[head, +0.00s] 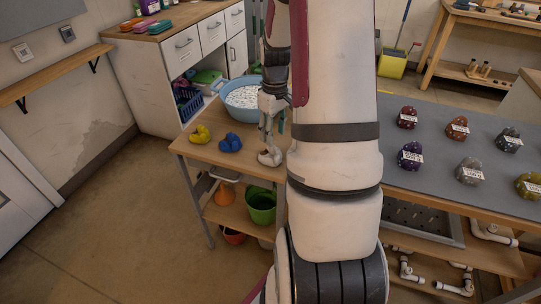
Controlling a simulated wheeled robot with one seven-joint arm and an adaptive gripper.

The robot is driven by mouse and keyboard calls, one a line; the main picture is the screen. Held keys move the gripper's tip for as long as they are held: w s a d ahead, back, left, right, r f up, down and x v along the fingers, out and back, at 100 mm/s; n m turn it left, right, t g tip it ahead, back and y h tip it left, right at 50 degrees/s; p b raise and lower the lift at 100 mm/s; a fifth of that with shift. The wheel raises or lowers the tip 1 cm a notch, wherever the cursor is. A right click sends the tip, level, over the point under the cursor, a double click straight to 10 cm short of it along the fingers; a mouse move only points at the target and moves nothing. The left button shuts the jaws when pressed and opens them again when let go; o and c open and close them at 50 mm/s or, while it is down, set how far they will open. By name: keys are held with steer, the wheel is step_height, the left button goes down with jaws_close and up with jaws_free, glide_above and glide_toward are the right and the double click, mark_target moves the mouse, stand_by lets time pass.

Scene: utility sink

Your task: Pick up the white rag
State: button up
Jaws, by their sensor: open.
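A crumpled white rag (268,158) lies on the wooden table (188,147), close to its front edge and just left of my arm. My gripper (268,137) points down above the white rag, with its fingers spread. The fingertips look very close to the rag. I cannot tell whether they touch it. My arm hides the right part of the table.
A blue basin (242,92) with white contents stands just behind my gripper. A grey-topped surface (440,135) on the right holds several labelled rock-like lumps. A green bucket (261,207) sits on the shelf below. The floor at left is clear.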

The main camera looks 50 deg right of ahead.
mark_target(274, 147)
steer(key=shift+w+a+f, duration=0.1)
steer(key=shift+f, duration=2.7)
jaws_close()
